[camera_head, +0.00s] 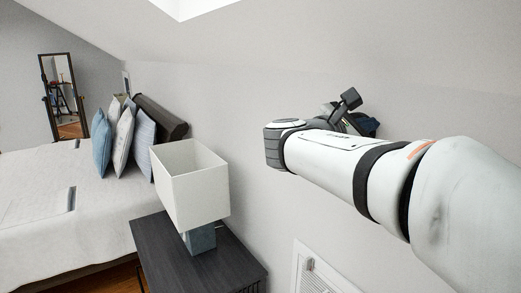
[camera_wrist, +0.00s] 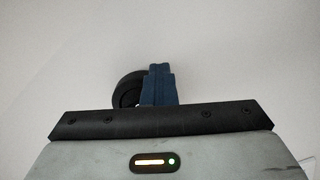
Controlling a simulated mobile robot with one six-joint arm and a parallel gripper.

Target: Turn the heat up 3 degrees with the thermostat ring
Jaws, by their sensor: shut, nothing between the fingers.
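A dark round thermostat ring (camera_wrist: 124,92) is on the pale wall in the wrist view. Its right part is hidden behind my gripper (camera_wrist: 158,72), whose blue fingers are shut together with nothing between them. The fingers overlap the ring's right side in the picture; whether they touch it, I cannot tell. The ring's lower edge is cut off by my own wrist housing. In the head view my arm reaches in front of the wall, and only a bit of dark blue shows behind it. The thermostat cannot be made out there, and no reading is visible.
A white lamp (camera_head: 190,185) stands on a dark nightstand (camera_head: 165,250) below and left of my arm. A wall vent (camera_head: 318,275) is low on the wall. A bed (camera_head: 50,190) with pillows (camera_head: 122,140) and a mirror (camera_head: 60,90) are farther left. The ceiling slopes above.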

